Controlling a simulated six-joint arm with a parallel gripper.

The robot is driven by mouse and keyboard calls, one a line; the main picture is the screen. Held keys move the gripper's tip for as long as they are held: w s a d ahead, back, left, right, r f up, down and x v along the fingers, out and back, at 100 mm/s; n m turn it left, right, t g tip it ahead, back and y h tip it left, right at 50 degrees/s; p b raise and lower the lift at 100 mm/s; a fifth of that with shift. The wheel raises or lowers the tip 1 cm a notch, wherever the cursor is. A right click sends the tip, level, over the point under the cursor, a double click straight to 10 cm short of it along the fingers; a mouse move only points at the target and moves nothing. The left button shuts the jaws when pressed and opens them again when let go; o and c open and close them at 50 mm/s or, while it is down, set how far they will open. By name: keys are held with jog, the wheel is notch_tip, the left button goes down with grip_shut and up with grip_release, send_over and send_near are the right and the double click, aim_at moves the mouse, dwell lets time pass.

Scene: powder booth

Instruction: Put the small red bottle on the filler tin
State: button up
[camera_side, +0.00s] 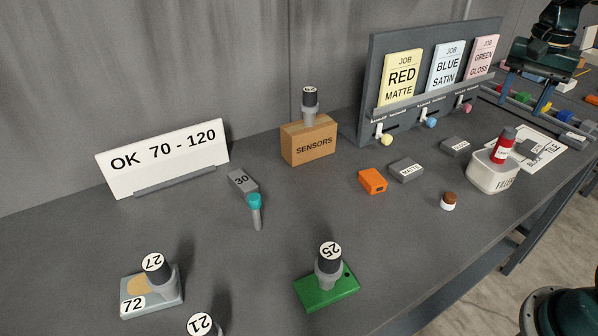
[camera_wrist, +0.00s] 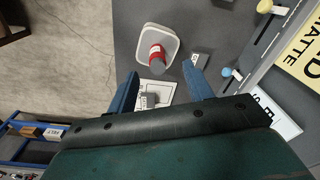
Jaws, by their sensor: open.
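The small red bottle (camera_side: 503,146) with a dark cap stands on top of the white filler tin (camera_side: 492,176) at the right of the table. In the wrist view the bottle (camera_wrist: 154,58) lies within the outline of the tin's pale lid (camera_wrist: 172,40), near one side of it. My gripper (camera_side: 525,96) is open and empty, up and behind the tin at the upper right of the side view. In the wrist view my gripper (camera_wrist: 158,74) shows its blue fingers spread wide, with the bottle beyond and between them, clear of both.
A white sheet (camera_side: 535,150) with a dark block lies behind the tin. A small brown-capped jar (camera_side: 449,201), an orange block (camera_side: 372,181) and grey label blocks lie left of it. The job-card board (camera_side: 430,80) stands at the back.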

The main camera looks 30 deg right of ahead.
jog(key=s+a+n+t, duration=0.2)
jog(key=s+a+n, duration=0.4)
jog(key=a, duration=0.3)
jog(key=s+a+n+t, duration=0.3)
jog(key=s+a+n, duration=0.4)
jog(key=a, duration=0.2)
jog(key=shift+s+a+r, duration=0.15)
jog(key=shift+a+r, duration=0.2)
jog(key=shift+a, duration=0.05)
